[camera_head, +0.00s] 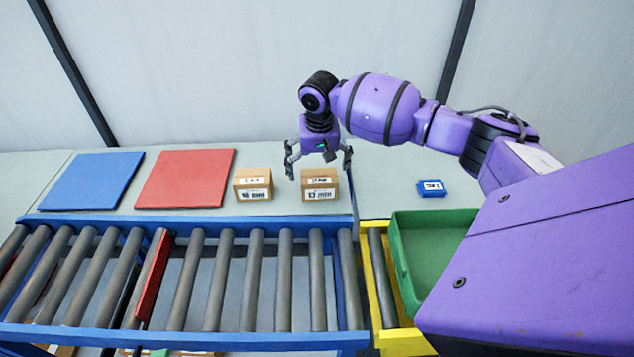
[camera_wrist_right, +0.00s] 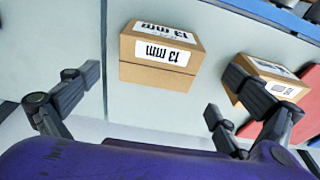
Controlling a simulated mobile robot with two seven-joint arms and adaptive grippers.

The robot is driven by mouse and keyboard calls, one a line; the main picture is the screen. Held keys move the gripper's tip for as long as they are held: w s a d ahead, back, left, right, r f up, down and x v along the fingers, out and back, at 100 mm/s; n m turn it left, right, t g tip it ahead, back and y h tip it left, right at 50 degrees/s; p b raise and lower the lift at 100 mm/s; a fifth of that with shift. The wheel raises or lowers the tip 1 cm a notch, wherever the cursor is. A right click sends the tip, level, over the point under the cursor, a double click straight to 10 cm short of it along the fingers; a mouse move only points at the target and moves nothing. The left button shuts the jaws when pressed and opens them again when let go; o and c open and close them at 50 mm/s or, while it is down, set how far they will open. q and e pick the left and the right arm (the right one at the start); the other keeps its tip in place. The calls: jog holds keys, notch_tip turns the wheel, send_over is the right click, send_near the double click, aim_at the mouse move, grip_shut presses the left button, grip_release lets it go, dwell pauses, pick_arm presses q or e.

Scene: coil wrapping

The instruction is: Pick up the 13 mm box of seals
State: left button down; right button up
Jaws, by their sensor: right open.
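The 13 mm box of seals (camera_head: 320,190) is a small brown carton with white labels, standing on the grey table behind the conveyor. In the right wrist view the box (camera_wrist_right: 158,72) shows its "13 mm" labels upside down. My right gripper (camera_head: 319,168) is open above and behind this box, with its fingers spread to either side. In the wrist view the fingers (camera_wrist_right: 163,80) are apart and nothing is held between them. A second brown carton (camera_head: 253,187) stands just left of it; it also shows in the wrist view (camera_wrist_right: 262,82). My left gripper is not in view.
A blue mat (camera_head: 92,182) and a red mat (camera_head: 185,179) lie left on the table. A small blue box (camera_head: 431,188) lies right. The blue-framed roller conveyor (camera_head: 200,340) runs in front, with a green tray (camera_head: 400,265) at its right.

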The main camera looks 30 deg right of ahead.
aim_at(319, 176)
notch_tip(319, 176, down, 5)
jog(key=shift+d+f, duration=0.1)
jog(key=shift+w, duration=0.1)
jog(key=c, duration=1.9)
